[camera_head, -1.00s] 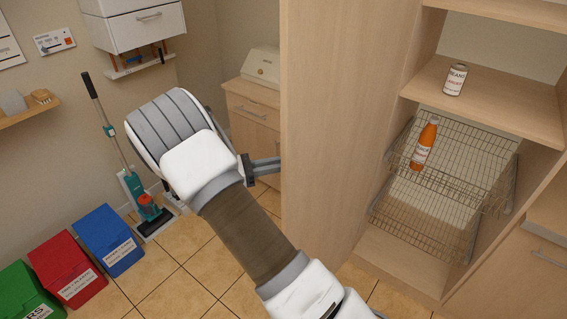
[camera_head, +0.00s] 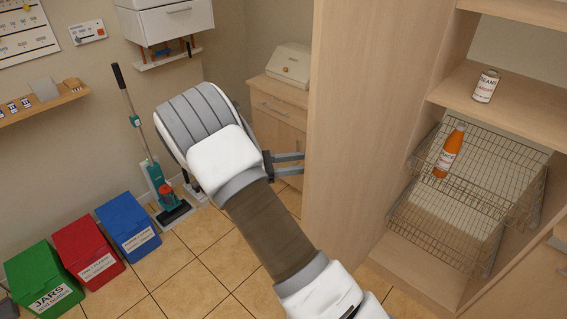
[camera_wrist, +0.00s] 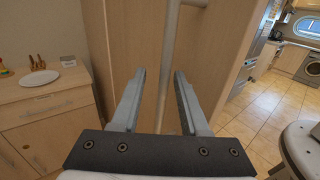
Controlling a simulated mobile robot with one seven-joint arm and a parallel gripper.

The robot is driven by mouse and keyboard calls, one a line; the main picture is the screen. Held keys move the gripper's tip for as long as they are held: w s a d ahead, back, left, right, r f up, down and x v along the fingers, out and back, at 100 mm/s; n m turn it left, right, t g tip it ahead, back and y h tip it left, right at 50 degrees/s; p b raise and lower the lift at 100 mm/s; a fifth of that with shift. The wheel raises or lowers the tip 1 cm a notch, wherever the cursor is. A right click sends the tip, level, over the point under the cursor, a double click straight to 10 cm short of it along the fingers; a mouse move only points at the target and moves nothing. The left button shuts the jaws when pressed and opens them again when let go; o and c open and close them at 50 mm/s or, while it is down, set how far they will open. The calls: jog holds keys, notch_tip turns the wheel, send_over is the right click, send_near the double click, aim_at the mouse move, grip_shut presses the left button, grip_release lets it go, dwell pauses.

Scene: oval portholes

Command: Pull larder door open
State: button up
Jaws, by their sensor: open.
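The larder door (camera_head: 365,120) is a tall pale wood panel standing out from the larder, so the shelves inside show in the head view. In the wrist view the door (camera_wrist: 130,40) fills the middle, with a vertical grey bar handle (camera_wrist: 169,55) on it. My gripper (camera_head: 303,162) is on the left side of the panel, with its tips at the panel's edge in the head view. In the wrist view my gripper (camera_wrist: 160,72) is open, and the bar runs between its two fingers, apart from both. The handle is hidden in the head view.
Inside the larder are a can (camera_head: 485,86), an orange bottle (camera_head: 448,152) and wire baskets (camera_head: 480,185). A low cabinet (camera_head: 280,120) stands behind the gripper. Green, red and blue bins (camera_head: 128,222) and an upright vacuum (camera_head: 155,165) are at left. Tiled floor between is clear.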

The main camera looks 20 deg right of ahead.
jog(key=w+a+b, duration=0.1)
jog(key=a+b, duration=0.2)
jog(key=a, duration=1.4)
jog(key=shift+w, duration=0.15)
